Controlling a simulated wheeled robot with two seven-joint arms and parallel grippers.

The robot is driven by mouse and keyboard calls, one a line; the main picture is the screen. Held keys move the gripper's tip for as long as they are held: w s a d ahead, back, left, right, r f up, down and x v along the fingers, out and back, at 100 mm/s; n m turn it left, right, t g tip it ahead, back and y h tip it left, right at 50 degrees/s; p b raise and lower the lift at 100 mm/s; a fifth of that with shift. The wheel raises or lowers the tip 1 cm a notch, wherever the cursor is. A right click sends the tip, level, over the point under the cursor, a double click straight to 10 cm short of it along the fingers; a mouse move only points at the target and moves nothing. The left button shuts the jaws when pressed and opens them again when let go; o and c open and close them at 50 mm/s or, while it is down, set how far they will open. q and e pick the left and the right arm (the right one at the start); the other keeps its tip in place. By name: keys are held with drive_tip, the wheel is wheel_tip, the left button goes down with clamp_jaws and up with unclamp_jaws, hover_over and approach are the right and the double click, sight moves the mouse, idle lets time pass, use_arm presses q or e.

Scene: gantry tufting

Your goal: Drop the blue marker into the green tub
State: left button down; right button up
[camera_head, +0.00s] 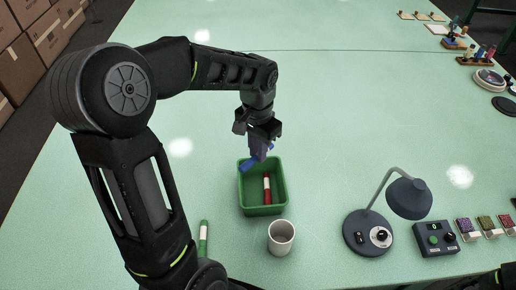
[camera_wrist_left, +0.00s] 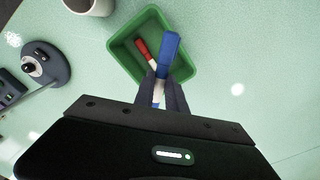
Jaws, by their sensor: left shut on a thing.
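My left gripper (camera_head: 261,147) is over the back part of the green tub (camera_head: 263,208). It is shut on the blue marker (camera_head: 249,165), which also shows between the fingers in the left wrist view (camera_wrist_left: 169,50). The marker's blue cap sticks out over the tub opening, and its white body is between the fingers (camera_wrist_left: 160,90). A red and white marker (camera_head: 267,189) lies inside the tub; it also shows in the wrist view (camera_wrist_left: 142,47). My right gripper is not visible; only a dark piece of arm shows at the lower right corner.
A white cup (camera_head: 281,238) stands just in front of the tub. A green and white marker (camera_head: 203,238) lies to the left, beside my left arm. A desk lamp (camera_head: 368,232) and control box (camera_head: 435,238) stand to the right. The table behind the tub is clear.

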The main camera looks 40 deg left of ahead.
use_arm(q)
drive_tip(key=shift+f+b, duration=1.1)
drive_tip(key=shift+f, duration=0.85)
drive_tip(key=c, duration=1.3)
unclamp_jaws()
drive_tip(key=shift+r, duration=0.1)
drive_tip(key=shift+r+b, duration=0.45)
drive_tip(key=shift+r, duration=3.45)
